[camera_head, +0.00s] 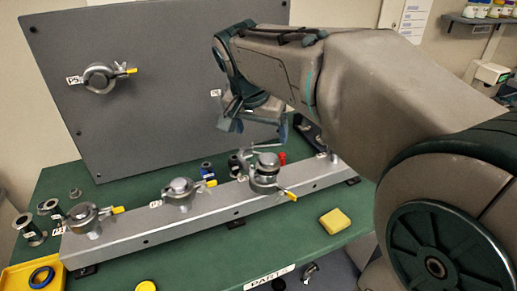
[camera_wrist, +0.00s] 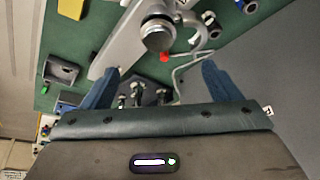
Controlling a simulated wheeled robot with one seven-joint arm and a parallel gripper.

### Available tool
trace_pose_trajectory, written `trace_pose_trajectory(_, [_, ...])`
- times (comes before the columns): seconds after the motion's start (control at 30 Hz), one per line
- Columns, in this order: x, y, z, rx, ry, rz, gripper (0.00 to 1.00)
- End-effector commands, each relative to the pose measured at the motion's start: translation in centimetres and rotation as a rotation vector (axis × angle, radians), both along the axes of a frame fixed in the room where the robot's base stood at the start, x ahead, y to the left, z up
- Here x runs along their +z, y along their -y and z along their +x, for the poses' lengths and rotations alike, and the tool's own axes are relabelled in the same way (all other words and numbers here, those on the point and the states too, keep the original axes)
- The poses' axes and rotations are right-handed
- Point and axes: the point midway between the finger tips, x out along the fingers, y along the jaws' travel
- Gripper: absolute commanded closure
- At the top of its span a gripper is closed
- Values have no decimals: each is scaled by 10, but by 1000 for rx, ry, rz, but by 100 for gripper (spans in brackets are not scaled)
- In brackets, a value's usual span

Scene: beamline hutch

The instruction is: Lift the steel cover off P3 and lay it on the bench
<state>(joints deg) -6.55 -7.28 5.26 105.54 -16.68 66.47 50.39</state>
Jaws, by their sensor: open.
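A grey rail (camera_head: 145,225) on the green bench (camera_head: 205,259) carries several capped ports. The rightmost clearly seen port has a round steel cover (camera_head: 267,160) on top; its label is too small to read, so I cannot confirm it is P3. A clamp (camera_head: 264,184) with a yellow handle sits around this port and looks swung open. In the wrist view the cover (camera_wrist: 158,34) lies beyond my fingertips, with a curved clamp arm (camera_wrist: 200,36) beside it. My gripper (camera_head: 259,122) is open and empty, above and behind the cover; its blue fingers also show in the wrist view (camera_wrist: 160,78).
An upright grey panel (camera_head: 160,50) with a clamped port (camera_head: 100,77) stands behind the rail. A yellow block (camera_head: 334,221) lies in front of the rail's right part.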

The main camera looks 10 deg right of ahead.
Motion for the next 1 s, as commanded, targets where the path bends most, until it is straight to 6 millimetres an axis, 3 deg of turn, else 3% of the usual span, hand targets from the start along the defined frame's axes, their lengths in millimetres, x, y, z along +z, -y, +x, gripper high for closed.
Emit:
trace_pose_trajectory(0.1, [-24, 6, 7, -1, -6, -1, 17])
trace_pose_trajectory(0.3, [-52, 13, 17, 1, -4, 0, 17])
trace_pose_trajectory(0.5, [-64, 16, 22, 1, -3, 0, 17])
trace_pose_trajectory(0.8, [-101, 27, 35, 1, -3, 0, 17])
trace_pose_trajectory(1.0, [-106, 28, 36, 1, -1, 0, 17])
